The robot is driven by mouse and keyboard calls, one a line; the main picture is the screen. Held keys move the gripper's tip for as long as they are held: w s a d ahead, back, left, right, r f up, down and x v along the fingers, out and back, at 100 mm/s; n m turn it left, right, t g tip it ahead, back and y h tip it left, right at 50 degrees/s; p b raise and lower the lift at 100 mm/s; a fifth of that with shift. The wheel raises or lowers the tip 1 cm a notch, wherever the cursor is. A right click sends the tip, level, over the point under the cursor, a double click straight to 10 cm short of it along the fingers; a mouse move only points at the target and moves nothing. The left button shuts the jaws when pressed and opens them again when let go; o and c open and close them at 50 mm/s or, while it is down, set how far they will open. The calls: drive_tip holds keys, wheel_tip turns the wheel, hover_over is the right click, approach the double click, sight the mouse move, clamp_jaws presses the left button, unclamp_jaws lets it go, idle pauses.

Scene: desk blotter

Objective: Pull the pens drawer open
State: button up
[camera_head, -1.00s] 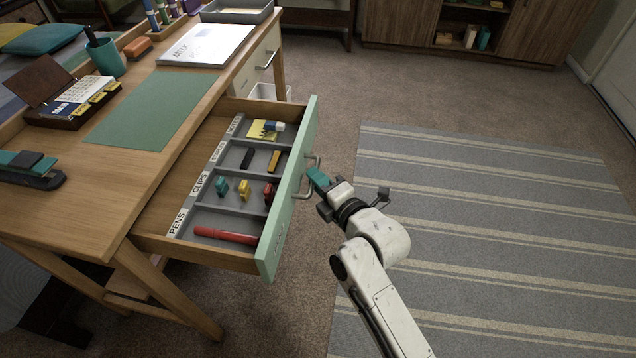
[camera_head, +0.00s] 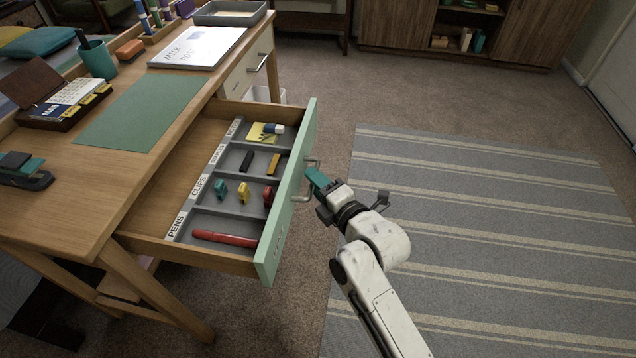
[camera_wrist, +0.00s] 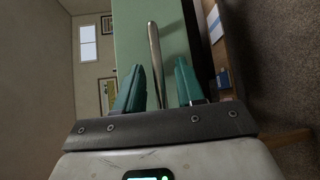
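The pens drawer (camera_head: 145,238) stands well out from the wooden desk, with a mint-green front (camera_head: 285,200). Its grey tray has labelled compartments; the nearest, marked PENS, holds a red pen (camera_head: 225,238). A metal bar handle (camera_head: 308,180) is on the front and also shows in the wrist view (camera_wrist: 154,50). My gripper (camera_head: 316,180), with teal fingers, is at this handle. In the wrist view my gripper (camera_wrist: 159,75) has its fingers apart on both sides of the bar, with visible gaps. Contact with the bar cannot be made out.
The CLIPS compartment holds teal, yellow and red clips (camera_head: 243,192). Farther compartments hold small items and a yellow pad (camera_head: 260,134). A stapler (camera_head: 22,172), card box (camera_head: 65,100) and green blotter (camera_head: 140,112) lie on the desktop. The striped rug (camera_head: 480,230) is clear floor.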

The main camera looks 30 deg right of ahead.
drive_tip(key=s+d+r+p, duration=0.1)
drive_tip(key=s, duration=0.9)
drive_tip(key=shift+s+d+r+p, duration=0.3)
drive_tip(key=shift+p, duration=0.05)
idle(0.3)
drive_tip(key=s+d+f+m+g+h, duration=0.1)
drive_tip(key=s+d+f+m+g, duration=0.1)
drive_tip(key=s+f+m+g, duration=0.4)
drive_tip(key=s+d+f+m+g+h, duration=0.15)
drive_tip(key=s+m+g, duration=0.25)
drive_tip(key=s+m, duration=0.5)
drive_tip(key=s+d+f+m+g, duration=0.1)
drive_tip(key=s+f+m+g, duration=0.45)
drive_tip(key=s, duration=0.45)
wheel_tip(320, 180, up, 21)
drive_tip(key=m+p, duration=0.1)
drive_tip(key=p, duration=1.8)
drive_tip(key=shift+w+d+f+p, duration=0.15)
drive_tip(key=shift+f+p, duration=0.05)
drive_tip(key=shift+p, duration=0.2)
